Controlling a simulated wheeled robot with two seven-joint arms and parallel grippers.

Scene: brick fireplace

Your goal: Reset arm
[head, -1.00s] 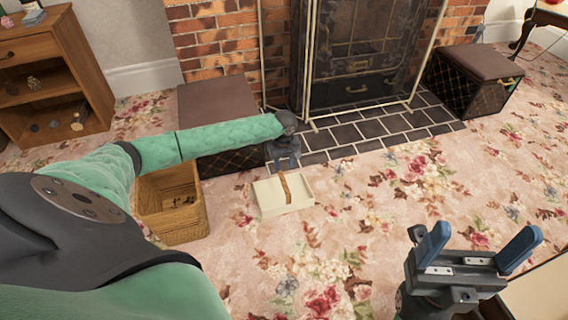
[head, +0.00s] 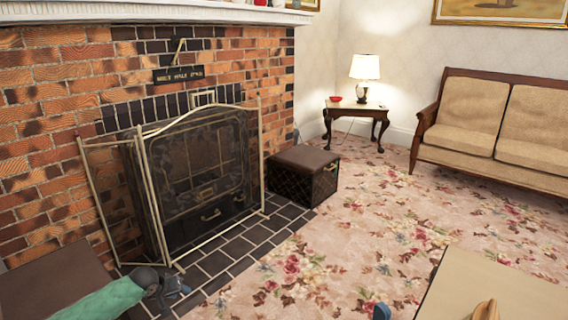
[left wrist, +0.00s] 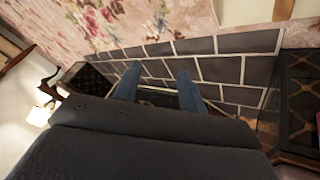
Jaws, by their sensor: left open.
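My left gripper (head: 172,288) is at the lower left of the head view, above the dark tiled hearth (head: 240,244) near the foot of the fire screen. Its green arm (head: 105,302) comes in from the lower left. In the left wrist view its two blue fingers (left wrist: 158,90) stand apart with nothing between them, and the hearth tiles show beyond. Of my right gripper only a blue fingertip (head: 381,311) shows at the bottom edge of the head view. The rest of it is out of frame.
The brass-edged fire screen (head: 205,165) stands close to my left gripper. A brown-topped box (head: 45,285) lies beside the left arm, another (head: 303,172) past the hearth. A pale flat surface (head: 500,280) fills the lower right. Carpet (head: 340,240) between is clear.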

